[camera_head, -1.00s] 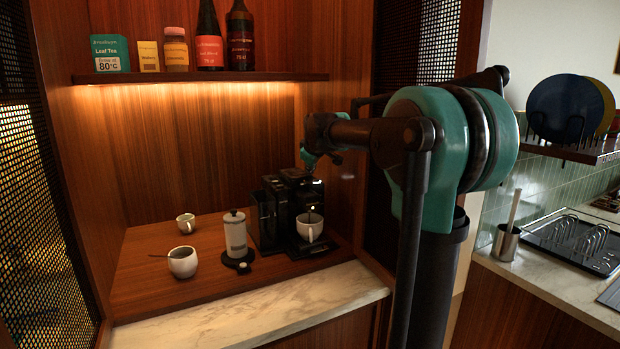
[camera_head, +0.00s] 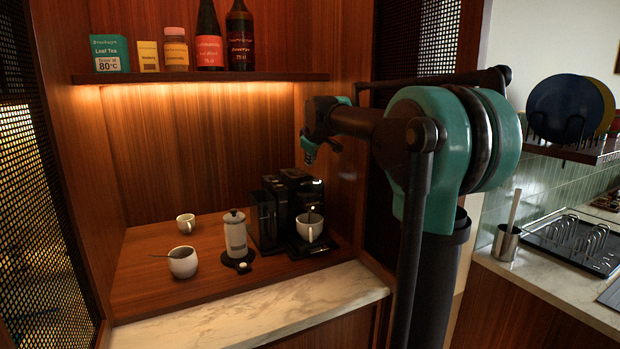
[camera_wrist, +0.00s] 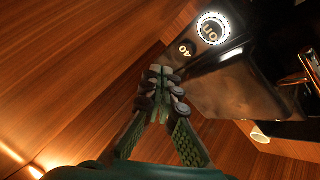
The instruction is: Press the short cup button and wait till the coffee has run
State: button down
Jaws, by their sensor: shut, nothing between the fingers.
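The black coffee machine (camera_head: 279,214) stands on the wooden counter against the right wall. A white cup (camera_head: 309,227) sits upright under its spout; whether coffee is flowing is too small to tell. In the wrist view, the machine's top (camera_wrist: 237,86) shows a round button with a bright white ring (camera_wrist: 212,28), seeming to read "ON", and beside it a small dark round button marked "40" (camera_wrist: 187,48). My gripper (camera_head: 309,158) is shut and empty, above the machine and apart from it. Its closed fingertips also show in the wrist view (camera_wrist: 160,73), left of the buttons.
A white French press (camera_head: 235,234) stands close left of the machine. A white cup with a spoon (camera_head: 183,262) and a small white cup (camera_head: 186,223) are farther left. A shelf (camera_head: 200,78) with bottles and boxes hangs above. The marble front edge (camera_head: 250,315) is clear.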

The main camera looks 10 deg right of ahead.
jog(key=shift+r, duration=1.4)
jog(key=shift+s, duration=0.1)
